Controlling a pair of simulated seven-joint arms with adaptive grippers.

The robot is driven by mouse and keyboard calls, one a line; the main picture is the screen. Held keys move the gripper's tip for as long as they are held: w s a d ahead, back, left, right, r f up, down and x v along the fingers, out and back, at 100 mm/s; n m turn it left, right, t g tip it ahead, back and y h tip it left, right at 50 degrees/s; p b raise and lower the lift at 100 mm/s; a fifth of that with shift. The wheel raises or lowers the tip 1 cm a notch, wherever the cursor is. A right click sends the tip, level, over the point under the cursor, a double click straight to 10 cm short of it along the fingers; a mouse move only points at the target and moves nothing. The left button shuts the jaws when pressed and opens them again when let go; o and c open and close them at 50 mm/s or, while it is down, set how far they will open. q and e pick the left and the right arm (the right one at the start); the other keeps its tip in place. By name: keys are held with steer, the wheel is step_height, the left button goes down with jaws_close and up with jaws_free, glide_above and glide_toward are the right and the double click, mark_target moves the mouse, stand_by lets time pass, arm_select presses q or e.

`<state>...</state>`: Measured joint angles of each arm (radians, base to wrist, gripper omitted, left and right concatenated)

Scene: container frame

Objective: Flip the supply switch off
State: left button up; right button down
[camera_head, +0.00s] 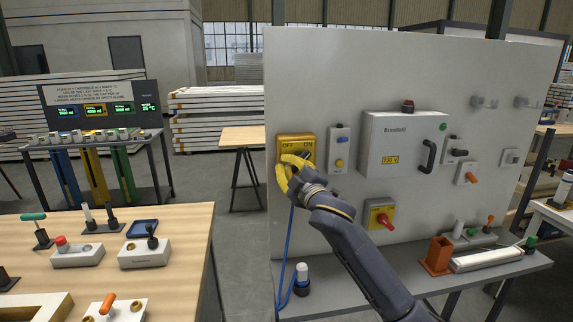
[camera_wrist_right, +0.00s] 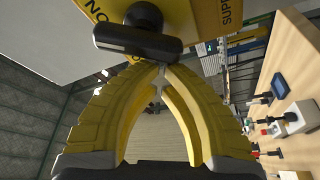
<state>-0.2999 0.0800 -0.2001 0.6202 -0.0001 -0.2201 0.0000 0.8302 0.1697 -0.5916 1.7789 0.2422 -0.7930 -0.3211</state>
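The yellow supply switch box (camera_head: 295,142) is mounted on the upper left of the grey panel in the head view. In the right wrist view the yellow box (camera_wrist_right: 205,18) fills the top, with part of the word SUPPLY on it. Its black handle (camera_wrist_right: 137,40) shows just beyond my fingertips. My right gripper (camera_head: 289,163) is at the lower front of the box and hides the handle in the head view. In the wrist view the yellow fingers of my right gripper (camera_wrist_right: 160,72) meet at their tips with nothing between them. Whether they touch the handle is unclear. My left gripper is not in view.
The panel also carries a grey cabinet (camera_head: 396,147), a button box (camera_head: 339,149) and a red rotary switch (camera_head: 380,216). A blue cable (camera_head: 283,255) hangs below the switch. A wooden table (camera_head: 180,225) with several devices stands left. An orange holder (camera_head: 438,256) sits on the lower shelf.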

steer(key=d+f+n+g, duration=0.1)
steer(key=n, duration=0.3)
steer(key=d+f+n+g+h, duration=0.1)
steer(key=n, duration=0.4)
steer(key=d+f+n+g+h, duration=0.1)
steer(key=f+n, duration=0.1)
steer(key=n, duration=0.2)
steer(key=shift+w+d+f+g, duration=0.1)
steer(key=shift+w+d+g, duration=0.2)
steer(key=shift+w+g, duration=0.1)
steer(key=shift+d, duration=0.1)
steer(key=shift+f, duration=0.1)
stand_by(0.6)
steer(key=a+f, duration=0.3)
steer(key=v, duration=1)
steer(key=shift+s+a+r, duration=0.2)
steer(key=shift+s+r, duration=0.1)
steer(key=shift+s, duration=0.05)
